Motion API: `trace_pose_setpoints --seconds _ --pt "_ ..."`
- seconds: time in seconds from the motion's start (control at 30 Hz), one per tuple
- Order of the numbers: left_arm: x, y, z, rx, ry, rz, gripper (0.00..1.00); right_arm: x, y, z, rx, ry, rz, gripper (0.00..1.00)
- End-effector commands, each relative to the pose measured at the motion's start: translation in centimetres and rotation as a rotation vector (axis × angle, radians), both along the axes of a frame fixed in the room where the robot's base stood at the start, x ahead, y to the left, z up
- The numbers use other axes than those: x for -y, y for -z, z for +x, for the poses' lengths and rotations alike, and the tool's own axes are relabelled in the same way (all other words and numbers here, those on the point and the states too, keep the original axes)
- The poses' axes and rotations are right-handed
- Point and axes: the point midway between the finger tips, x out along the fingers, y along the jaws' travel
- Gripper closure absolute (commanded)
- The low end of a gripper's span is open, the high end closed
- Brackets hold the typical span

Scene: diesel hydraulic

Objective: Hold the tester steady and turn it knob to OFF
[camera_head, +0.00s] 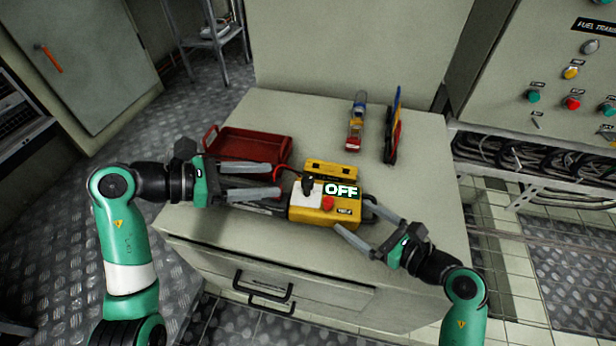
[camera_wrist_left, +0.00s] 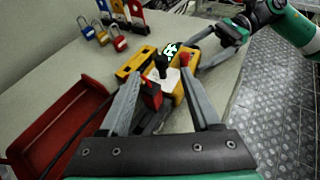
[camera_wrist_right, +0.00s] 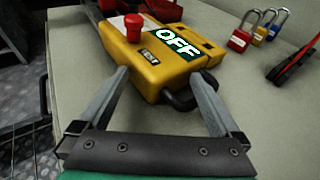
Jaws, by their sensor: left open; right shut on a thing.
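The yellow tester (camera_head: 340,214) lies on the cabinet top, with a white panel, a red button (camera_head: 328,203) and a green label reading OFF (camera_head: 341,190). Its black knob (camera_head: 308,185) stands up from the white panel; it also shows in the left wrist view (camera_wrist_left: 161,66). My left gripper (camera_head: 281,182) is open at the tester's left end, its fingers apart and short of the knob. My right gripper (camera_wrist_right: 160,82) is shut on the tester's right end, a finger on either side by the black handle (camera_wrist_right: 182,100). The knob's exact pointing is too small to tell.
A red tray (camera_head: 245,146) stands behind my left gripper. A second yellow case (camera_head: 331,169) lies just behind the tester. Padlocks (camera_head: 355,125) and a tool rack (camera_head: 392,130) are at the back right. A red and black lead piece (camera_wrist_left: 151,96) sits between my left fingers.

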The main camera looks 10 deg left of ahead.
Motion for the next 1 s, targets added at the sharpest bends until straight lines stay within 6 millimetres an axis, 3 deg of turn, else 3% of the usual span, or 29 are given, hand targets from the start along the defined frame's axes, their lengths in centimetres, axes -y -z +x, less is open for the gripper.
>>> trace_pose_setpoints --seconds 0.03,0.4,0.8,0.83,1.0 --pt "0.9 0.6 0.4 -0.003 0.004 -0.001 0.36 -0.2 1.8 -0.5 -0.040 -0.008 -0.012 0.32" --pt "6.8 3.5 4.7 -0.003 0.003 -0.001 0.36 -0.2 1.8 -0.5 -0.040 -0.008 -0.012 0.32" --pt "7.8 4.1 5.5 -0.001 0.000 0.001 0.36 -0.1 1.8 -0.5 -0.040 -0.008 -0.012 0.32" --pt "7.8 4.1 5.5 -0.001 0.000 0.001 0.38 -0.1 1.8 -0.5 -0.040 -0.008 -0.012 0.32" --pt "7.8 4.1 5.5 -0.001 0.000 0.001 0.69 -0.1 1.8 -0.5 -0.040 -0.008 -0.012 0.32"
